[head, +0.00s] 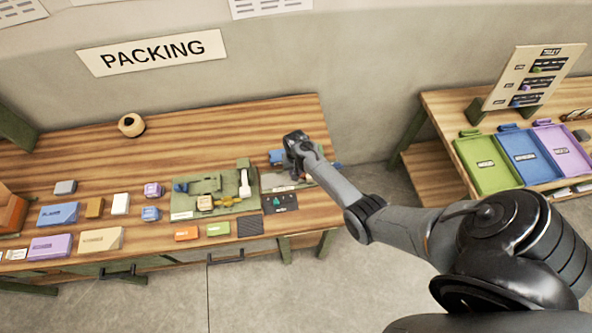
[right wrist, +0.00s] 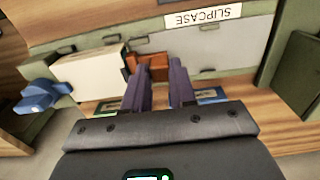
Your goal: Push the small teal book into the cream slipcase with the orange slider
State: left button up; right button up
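My right gripper (head: 296,143) is over the back right end of the packing table. In the right wrist view its two dark fingers (right wrist: 159,68) point at the orange slider (right wrist: 152,66), with a gap between them. Part of the slider shows past the fingertips; I cannot tell whether they touch it. A cream box (right wrist: 90,80), seemingly the slipcase, lies left of the slider beside a grey tray surface (right wrist: 222,45) labelled SLIPCASE. I cannot make out the teal book for certain; small teal patches show beside the fingers. My left gripper is out of view.
The packing table (head: 160,160) holds a green fixture (head: 215,187) left of my gripper and several coloured boxes further left. A blue object (right wrist: 42,96) sits beyond the cream box in the wrist view. Sorting trays (head: 487,163) stand on the right table.

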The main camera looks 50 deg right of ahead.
jog(key=o, duration=0.4)
jog(key=shift+s+d, duration=0.25)
jog(key=shift+d, duration=0.05)
jog(key=shift+w+a, duration=0.1)
jog(key=shift+r, duration=0.2)
notch_tip(320, 180, up, 10)
jog(key=shift+r, duration=0.2)
